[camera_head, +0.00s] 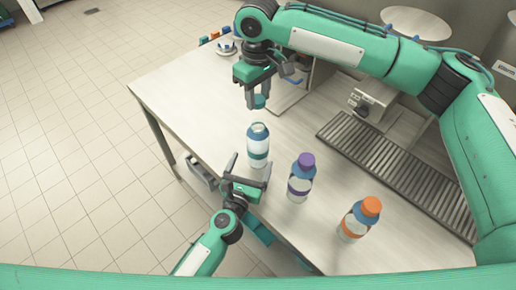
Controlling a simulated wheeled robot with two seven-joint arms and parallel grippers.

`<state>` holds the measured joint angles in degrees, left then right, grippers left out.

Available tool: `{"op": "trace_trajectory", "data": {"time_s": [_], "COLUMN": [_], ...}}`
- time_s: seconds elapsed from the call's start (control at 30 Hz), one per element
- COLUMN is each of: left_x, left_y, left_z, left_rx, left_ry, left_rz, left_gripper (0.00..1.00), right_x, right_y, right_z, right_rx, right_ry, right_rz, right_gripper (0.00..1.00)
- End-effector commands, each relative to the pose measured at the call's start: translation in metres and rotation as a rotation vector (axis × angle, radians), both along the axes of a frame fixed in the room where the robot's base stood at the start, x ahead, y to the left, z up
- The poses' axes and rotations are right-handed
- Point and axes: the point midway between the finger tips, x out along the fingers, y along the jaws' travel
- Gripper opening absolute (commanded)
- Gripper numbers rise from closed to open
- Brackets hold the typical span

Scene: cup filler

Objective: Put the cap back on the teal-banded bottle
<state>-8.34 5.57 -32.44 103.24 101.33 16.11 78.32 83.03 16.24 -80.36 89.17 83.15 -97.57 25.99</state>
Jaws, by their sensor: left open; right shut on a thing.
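The teal-banded bottle (258,145) stands upright on the table, with no cap on its blue-rimmed top. My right gripper (259,97) is above it and shut on the teal cap (259,102). The cap is held apart from the bottle, with a clear gap between them. My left gripper (249,170) is open at the bottle's near side, its fingers at the height of the lower bottle. I cannot tell whether a finger touches the bottle.
A purple-capped bottle (301,178) and an orange-capped bottle (359,219) stand to the right on the table (190,93). A dark slatted conveyor (400,172) and a machine (373,97) lie behind them. Small coloured items (214,36) sit at the far corner.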

Motion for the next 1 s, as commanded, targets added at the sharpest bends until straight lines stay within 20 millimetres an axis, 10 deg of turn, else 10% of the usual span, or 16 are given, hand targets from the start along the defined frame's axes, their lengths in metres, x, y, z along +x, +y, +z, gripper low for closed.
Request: {"op": "trace_trajectory", "data": {"time_s": [0.5, 1.0], "left_x": [0.075, 0.083], "left_y": [-0.024, -0.026], "left_z": [0.000, 0.000], "left_rx": [-0.001, -0.001], "left_ry": [-0.001, 0.000], "left_rz": [0.000, 0.000], "left_gripper": [0.86, 0.79], "right_x": [0.000, 0.000], "right_y": [0.000, 0.000], "right_z": [0.000, 0.000], "right_rx": [0.000, 0.000], "right_ry": [0.000, 0.000], "right_rz": [0.000, 0.000], "right_gripper": [0.16, 0.16]}}
